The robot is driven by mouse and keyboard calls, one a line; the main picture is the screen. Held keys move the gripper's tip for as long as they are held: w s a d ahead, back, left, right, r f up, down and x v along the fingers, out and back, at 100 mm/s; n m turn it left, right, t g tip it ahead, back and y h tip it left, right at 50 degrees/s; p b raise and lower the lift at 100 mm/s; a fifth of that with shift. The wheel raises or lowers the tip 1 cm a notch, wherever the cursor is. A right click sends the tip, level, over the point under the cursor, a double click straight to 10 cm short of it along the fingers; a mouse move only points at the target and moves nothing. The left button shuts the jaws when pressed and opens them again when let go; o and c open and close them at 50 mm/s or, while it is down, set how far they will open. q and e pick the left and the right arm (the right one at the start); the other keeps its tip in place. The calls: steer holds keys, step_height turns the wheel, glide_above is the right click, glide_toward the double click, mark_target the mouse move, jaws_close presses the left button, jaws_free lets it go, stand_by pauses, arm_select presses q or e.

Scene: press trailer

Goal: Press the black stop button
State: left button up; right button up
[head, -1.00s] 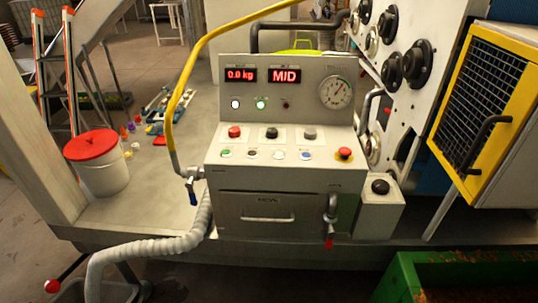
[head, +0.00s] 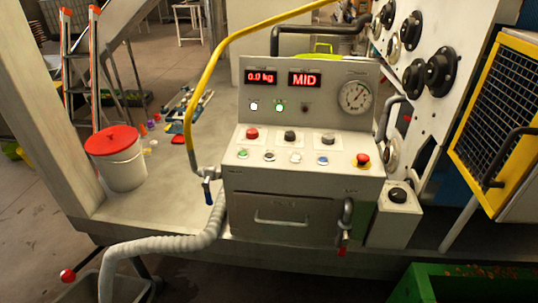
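The grey control panel (head: 305,178) stands on the trailer bed in the middle of the head view. Its lower row holds a green button (head: 243,153), a small black button (head: 269,157), a white button (head: 296,158) and a blue button (head: 323,161). A red mushroom button (head: 362,160) on a yellow base is at the right. Behind them are a red knob (head: 252,133), a black knob (head: 290,135) and a grey knob (head: 328,138). The button labels are too small to read. Neither of my grippers is in view.
A side box with a black knob (head: 397,195) stands right of the panel. A yellow hose (head: 212,75) and a grey corrugated hose (head: 160,240) run along its left. A white bucket with a red lid (head: 112,140) is at left. A green bin (head: 465,284) is at lower right.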

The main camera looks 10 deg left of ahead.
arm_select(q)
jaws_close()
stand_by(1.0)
